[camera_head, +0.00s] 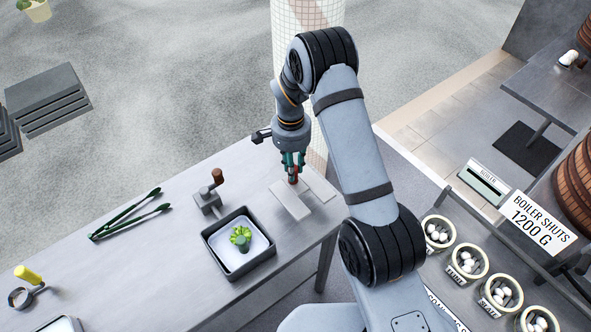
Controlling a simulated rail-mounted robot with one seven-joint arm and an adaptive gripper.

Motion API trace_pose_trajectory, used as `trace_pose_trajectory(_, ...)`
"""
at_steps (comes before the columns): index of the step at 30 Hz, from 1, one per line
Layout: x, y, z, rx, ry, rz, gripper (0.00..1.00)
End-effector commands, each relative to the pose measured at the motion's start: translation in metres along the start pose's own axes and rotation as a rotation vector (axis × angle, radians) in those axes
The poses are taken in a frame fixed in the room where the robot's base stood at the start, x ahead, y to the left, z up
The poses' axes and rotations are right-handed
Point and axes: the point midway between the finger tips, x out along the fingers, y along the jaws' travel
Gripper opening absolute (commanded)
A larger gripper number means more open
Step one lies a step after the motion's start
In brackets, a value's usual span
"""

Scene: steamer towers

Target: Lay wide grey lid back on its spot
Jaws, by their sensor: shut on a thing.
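My gripper (293,160) points down over the far right end of the grey table, with its dark green fingers shut on a small red-brown knob (293,177). Flat light grey plates show right below the knob. The nearer plate (290,201), which looks like the wide grey lid, extends toward the front. A second flat grey piece (319,188) shows to its right. My fingers partly hide where the knob meets the lid. I cannot tell whether the lid touches the table or hangs just above it.
On the table (140,265) are a black tray (238,276) with a green plant-like thing, a crank device (208,195), green tongs (128,215) and a yellow-handled tool (28,275). Several bowls of white balls (468,264) stand at right by a boiler sign (540,222).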

Motion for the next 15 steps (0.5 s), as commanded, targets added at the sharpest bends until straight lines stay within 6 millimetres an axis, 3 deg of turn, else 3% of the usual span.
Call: trace_pose_trajectory(15, 0.0070, 0.0009, -0.0003, 0.000, 0.000, -0.002, 0.00)
